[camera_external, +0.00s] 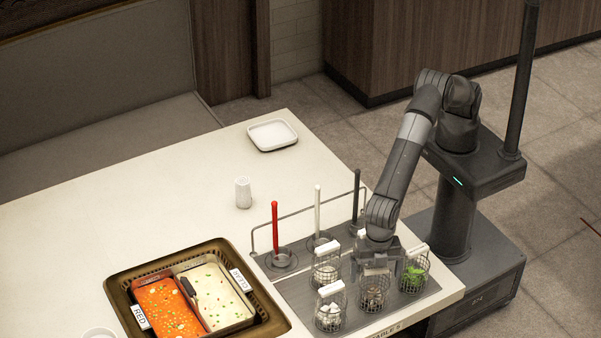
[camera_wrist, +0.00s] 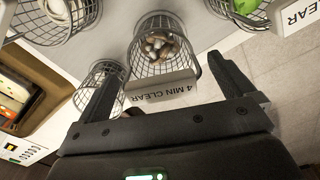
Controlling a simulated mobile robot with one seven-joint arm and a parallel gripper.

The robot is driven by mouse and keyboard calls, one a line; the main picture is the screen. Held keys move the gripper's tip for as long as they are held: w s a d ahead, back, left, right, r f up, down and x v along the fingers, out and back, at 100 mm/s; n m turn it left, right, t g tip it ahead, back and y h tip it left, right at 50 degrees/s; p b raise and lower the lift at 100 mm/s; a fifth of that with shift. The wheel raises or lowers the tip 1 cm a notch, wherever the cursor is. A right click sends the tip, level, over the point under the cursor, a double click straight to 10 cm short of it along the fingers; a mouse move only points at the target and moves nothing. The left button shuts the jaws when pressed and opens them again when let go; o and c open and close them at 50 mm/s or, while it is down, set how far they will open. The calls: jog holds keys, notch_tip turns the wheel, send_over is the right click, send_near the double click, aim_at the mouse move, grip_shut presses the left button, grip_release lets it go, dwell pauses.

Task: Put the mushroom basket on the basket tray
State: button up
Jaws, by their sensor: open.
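The mushroom basket (camera_wrist: 141,66) is a wire mesh cup with brown and pale mushroom pieces, and a tag reading "4 MIN CLEAR" on its near side. In the external view the basket (camera_external: 373,298) stands in the front row between the white-cube and green baskets. My gripper (camera_wrist: 163,65) is open, its fingers at either side of the basket's tag end in the wrist view; contact cannot be told. In the external view my gripper (camera_external: 377,252) is just above the basket and hides part of it. A white square tray (camera_external: 272,149) lies empty at the back.
Neighbouring baskets hold white cubes (camera_external: 329,325), pale pieces (camera_external: 326,284) and greens (camera_external: 412,289), close around. They stand on a dark grey tray (camera_external: 296,291). Upright red, white and dark handles and a rail stand behind. A two-part pot (camera_external: 116,285) is left; a white cup (camera_external: 243,193) stands mid-table.

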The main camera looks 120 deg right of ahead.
notch_tip(320, 180, up, 8)
jog(key=shift+r, duration=0.25)
jog(key=shift+d+r, duration=0.25)
jog(key=shift+r, duration=0.05)
jog(key=s+d+r+m+t, duration=0.1)
jog(key=s+d+r+m, duration=0.2)
jog(key=s+d+r, duration=0.55)
jog(key=s+d+r+m+t, duration=0.2)
jog(key=s+d+r+m, duration=0.2)
jog(key=d+r, duration=0.95)
jog(key=s+d+f+m+t, duration=0.1)
jog(key=s+d+f+m, duration=0.2)
jog(key=s+d, duration=0.6)
jog(key=s+d+f+m+t, duration=0.1)
jog(key=s+d+f+m, duration=0.2)
jog(key=s+d, duration=0.6)
jog(key=s+f, duration=0.1)
jog(key=s, duration=0.6)
jog(key=shift+m+t, duration=0.3)
